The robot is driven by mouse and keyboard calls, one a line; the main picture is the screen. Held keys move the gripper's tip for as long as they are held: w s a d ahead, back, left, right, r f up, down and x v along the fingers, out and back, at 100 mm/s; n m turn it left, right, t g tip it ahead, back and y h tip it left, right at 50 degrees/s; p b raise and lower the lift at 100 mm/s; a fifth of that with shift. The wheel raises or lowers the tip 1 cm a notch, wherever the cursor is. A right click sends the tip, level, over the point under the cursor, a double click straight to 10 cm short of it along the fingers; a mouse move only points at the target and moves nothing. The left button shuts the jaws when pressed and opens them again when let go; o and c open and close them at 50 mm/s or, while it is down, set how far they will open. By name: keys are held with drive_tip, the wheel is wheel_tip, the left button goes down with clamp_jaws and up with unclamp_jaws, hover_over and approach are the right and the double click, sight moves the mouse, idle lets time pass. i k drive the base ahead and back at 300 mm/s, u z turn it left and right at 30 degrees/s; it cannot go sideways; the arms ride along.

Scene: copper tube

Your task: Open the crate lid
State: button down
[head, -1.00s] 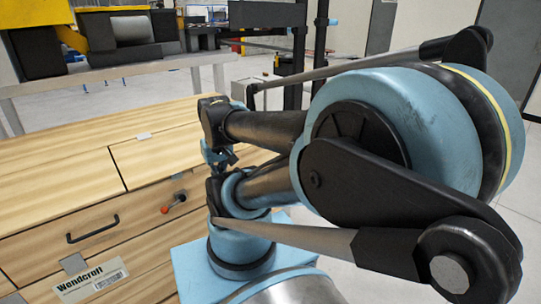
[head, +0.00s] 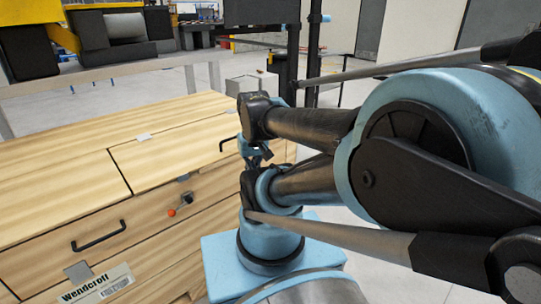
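The wooden crate (head: 60,215) fills the left of the head view. Its lid panel (head: 165,160) lies flat and closed on the top, marked off by dark seams. A latch with an orange-red knob (head: 172,212) sits on the front face below the lid panel. My gripper (head: 256,158) is at the right end of the crate, small and partly hidden by my arm links. It appears apart from the lid and latch, and its fingers are too unclear to read.
A label (head: 95,286) marks the lower front. A metal bench (head: 130,70) with yellow and black equipment stands behind. Open floor shows at right.

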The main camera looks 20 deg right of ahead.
sight(147, 163)
drive_tip(key=k, duration=1.95)
drive_tip(key=u, duration=0.6)
drive_tip(key=i, duration=1.5)
